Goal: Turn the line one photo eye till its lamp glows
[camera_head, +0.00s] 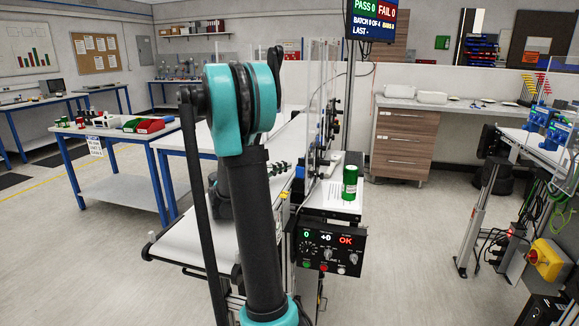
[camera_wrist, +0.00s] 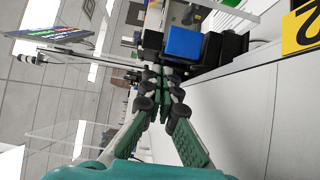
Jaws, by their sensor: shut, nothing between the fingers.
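My gripper (camera_wrist: 160,78) is shut and empty, with its green fingers drawn together in the wrist view. Just beyond the fingertips is a small blue-faced box on a black body (camera_wrist: 184,43), possibly the photo eye. I cannot tell whether the fingers touch it. No glowing lamp shows on it. In the head view my fingers (camera_head: 280,166) show small and dark beside my arm, close to a small blue part (camera_head: 300,172) by the conveyor. My arm hides part of the conveyor there.
A control box (camera_head: 331,251) with lit readouts and knobs stands at the conveyor's front end. Clear guard panels (camera_head: 318,80) rise along the line. A yellow label marked 2 (camera_wrist: 302,28) is at the right.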

